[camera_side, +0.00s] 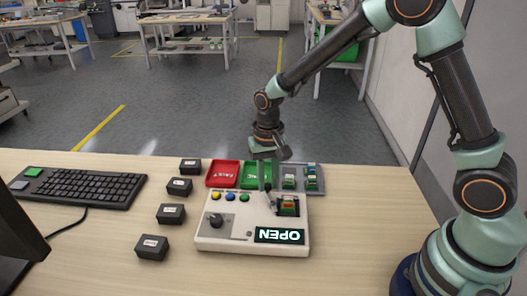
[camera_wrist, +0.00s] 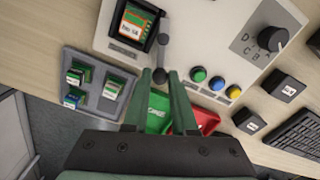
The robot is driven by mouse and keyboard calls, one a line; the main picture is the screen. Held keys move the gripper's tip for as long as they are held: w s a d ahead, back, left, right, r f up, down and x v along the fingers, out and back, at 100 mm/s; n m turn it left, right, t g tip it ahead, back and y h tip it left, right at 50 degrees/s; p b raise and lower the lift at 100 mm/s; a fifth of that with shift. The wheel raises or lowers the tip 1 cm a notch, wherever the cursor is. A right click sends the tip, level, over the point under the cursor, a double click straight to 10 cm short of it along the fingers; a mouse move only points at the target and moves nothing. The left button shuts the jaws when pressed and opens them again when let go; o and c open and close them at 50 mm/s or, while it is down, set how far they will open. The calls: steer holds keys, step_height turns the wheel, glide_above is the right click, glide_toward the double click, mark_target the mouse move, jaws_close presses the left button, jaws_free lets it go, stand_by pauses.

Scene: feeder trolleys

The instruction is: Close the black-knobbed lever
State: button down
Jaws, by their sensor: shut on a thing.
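The lever's black knob (camera_wrist: 160,75) shows in the wrist view between my two finger tips, beside the socket. My gripper (camera_wrist: 159,77) is shut on this knob. In the side view my gripper (camera_side: 265,185) reaches down to the back edge of the white test box (camera_side: 225,232), and the fingers partly hide the lever (camera_side: 273,203). The socket (camera_side: 289,206) holds a small green and orange part, which also shows in the wrist view (camera_wrist: 133,25). The display (camera_side: 280,236) on the box reads OPEN, upside down in the side view.
A red tray (camera_side: 223,173) and a green tray (camera_side: 255,169) lie behind the box, with a grey tray (camera_side: 315,188) of small parts beside them. Several black boxes (camera_side: 171,213) stand left. The box has a dial (camera_side: 215,220) and coloured buttons. The right table area is clear.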

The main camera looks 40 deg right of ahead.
mark_target(255, 207)
steer(key=n, duration=0.1)
steer(key=a+n, duration=0.1)
steer(key=n, duration=0.1)
steer(key=shift+w+a+r, duration=0.1)
steer(key=shift+w+a, duration=0.05)
steer(key=shift+w, duration=0.05)
steer(key=n, duration=0.2)
steer(key=a+n, duration=0.1)
steer(key=n, duration=0.1)
steer(key=shift+a, duration=0.15)
steer(key=n, duration=0.1)
steer(key=a+n, duration=0.1)
steer(key=n, duration=0.1)
steer(key=shift+s+a+n, duration=0.1)
steer(key=shift+s+n, duration=0.1)
steer(key=shift+n, duration=0.1)
steer(key=shift+s+a+n, duration=0.2)
steer(key=shift+a+n, duration=0.05)
steer(key=shift+n, duration=0.55)
steer(key=shift+s+a+n, duration=0.15)
steer(key=shift+a+n, duration=0.05)
steer(key=shift+n, duration=0.6)
steer(key=c, duration=0.7)
jaws_free()
